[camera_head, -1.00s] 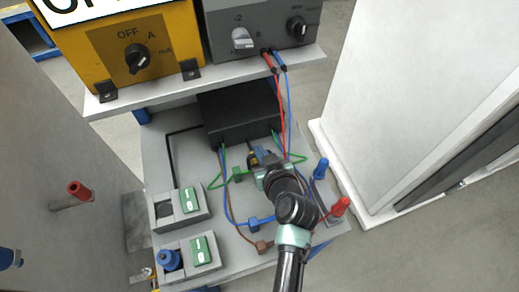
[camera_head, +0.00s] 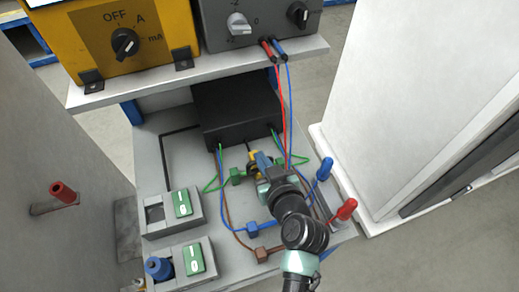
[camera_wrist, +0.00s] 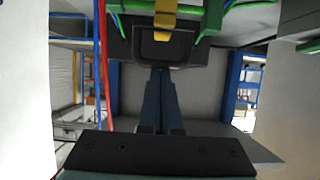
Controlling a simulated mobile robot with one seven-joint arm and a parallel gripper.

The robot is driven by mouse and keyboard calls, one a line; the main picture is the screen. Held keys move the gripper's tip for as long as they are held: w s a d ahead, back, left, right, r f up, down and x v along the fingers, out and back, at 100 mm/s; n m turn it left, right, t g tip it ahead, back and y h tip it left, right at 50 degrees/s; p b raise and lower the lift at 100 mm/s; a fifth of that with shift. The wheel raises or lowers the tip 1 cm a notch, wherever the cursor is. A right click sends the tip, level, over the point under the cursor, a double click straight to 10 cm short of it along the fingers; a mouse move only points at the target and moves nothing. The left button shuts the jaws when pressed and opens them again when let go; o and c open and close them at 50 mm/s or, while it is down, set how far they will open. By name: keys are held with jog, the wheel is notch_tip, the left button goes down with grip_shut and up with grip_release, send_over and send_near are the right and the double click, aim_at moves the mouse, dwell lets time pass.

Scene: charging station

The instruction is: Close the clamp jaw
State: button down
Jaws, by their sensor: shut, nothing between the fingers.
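A small yellow piece (camera_head: 252,157), which I take to be part of the clamp, shows beside my fingertips in the head view, just in front of the black box. In the wrist view the yellow piece (camera_wrist: 165,22) is at the top centre, over a dark block. My gripper (camera_wrist: 160,72) has its blue fingers together, with nothing between them. The fingers point at the dark block; whether they touch it I cannot tell. In the head view my gripper (camera_head: 262,159) hides part of the clamp area, so the jaw's opening is not clear.
The black box (camera_head: 238,112) stands at the back of the grey bench. Red (camera_head: 282,115), blue and green cables run close around my gripper. Blue (camera_head: 324,169) and red (camera_head: 345,210) handles stand at right. Green switches (camera_head: 183,204) are at left. A white cabinet (camera_head: 410,110) stands right.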

jog(key=r, duration=0.1)
jog(key=w+r+p, duration=0.1)
jog(key=r+p, duration=0.1)
jog(key=shift+w+a+r, duration=0.3)
jog(key=shift+w, duration=0.05)
jog(key=s+f+b+v, duration=0.1)
jog(key=f+b+v, duration=0.1)
jog(key=v, duration=0.6)
jog(key=w+r+t+h, duration=0.1)
jog(key=w+r+t, duration=0.2)
jog(key=r, duration=1.2)
jog(key=w+r+t+h, duration=0.1)
jog(key=w+r+t, duration=0.3)
jog(key=r, duration=1)
jog(key=s+a+r+m+t+h, duration=0.1)
jog(key=s+r+t, duration=0.3)
jog(key=r, duration=0.9)
jog(key=s+a+r+m+t+h, duration=0.1)
jog(key=s+r+m+t, duration=0.1)
jog(key=s+r, duration=0.5)
notch_tip(320, 180, up, 6)
jog(key=shift+a+f+m+t+p, duration=0.1)
jog(key=shift+a+m+t+p, duration=0.3)
jog(key=shift+t, duration=0.5)
